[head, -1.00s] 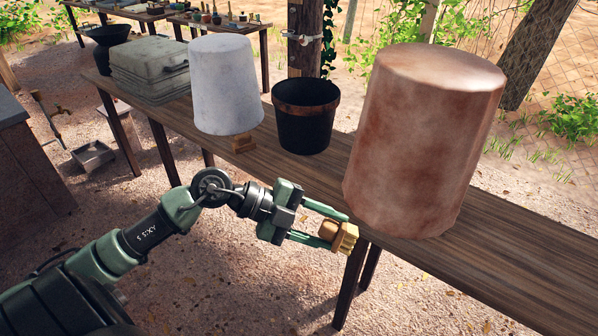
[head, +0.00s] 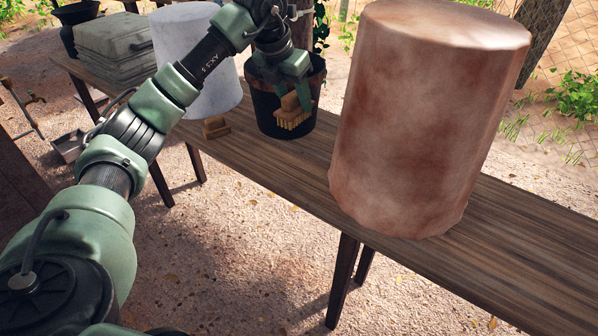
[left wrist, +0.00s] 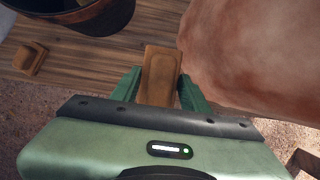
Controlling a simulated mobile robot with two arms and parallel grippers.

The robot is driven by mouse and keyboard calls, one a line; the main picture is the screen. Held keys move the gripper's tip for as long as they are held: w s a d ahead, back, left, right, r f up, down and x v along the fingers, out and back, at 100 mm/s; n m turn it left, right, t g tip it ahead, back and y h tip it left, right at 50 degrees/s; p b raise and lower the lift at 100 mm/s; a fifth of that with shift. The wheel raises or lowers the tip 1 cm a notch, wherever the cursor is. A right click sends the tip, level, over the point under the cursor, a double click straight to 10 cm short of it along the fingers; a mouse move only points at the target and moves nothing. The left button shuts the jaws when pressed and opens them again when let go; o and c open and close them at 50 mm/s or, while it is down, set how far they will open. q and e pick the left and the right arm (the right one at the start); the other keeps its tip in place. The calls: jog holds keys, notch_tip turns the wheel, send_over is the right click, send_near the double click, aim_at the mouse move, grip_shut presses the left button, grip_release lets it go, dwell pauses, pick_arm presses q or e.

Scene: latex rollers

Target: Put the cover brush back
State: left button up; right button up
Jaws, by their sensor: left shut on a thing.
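My left gripper (head: 292,92) is shut on a wooden brush (head: 293,112) with pale yellow bristles that face down in the head view. The gripper holds it in front of the black bucket (head: 266,112) and hides part of that bucket. In the left wrist view the brush's wooden back (left wrist: 160,75) shows between the two green fingers. It appears to be above the table; the exact height is hard to tell. A large reddish-brown cover (head: 425,120) stands on the table to the right. My right gripper is not in view.
A long wooden table (head: 270,165) carries everything. A whitish tapered cover (head: 200,50) stands left of the bucket, with a small wooden block (head: 215,128) at its foot. The table is bare right of the reddish cover.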

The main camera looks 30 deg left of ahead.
pick_arm(q)
jog(key=shift+w+a+r, duration=0.1)
jog(key=shift+a+r, duration=0.35)
jog(key=shift+a, duration=0.2)
jog(key=shift+a+f, duration=0.1)
jog(key=shift+f, duration=0.05)
notch_tip(320, 180, down, 15)
jog(key=shift+r+p, duration=0.1)
jog(key=shift+p, duration=0.7)
notch_tip(320, 180, down, 4)
jog(key=shift+r+p, duration=0.2)
jog(key=shift+p, duration=0.1)
jog(key=shift+f, duration=0.35)
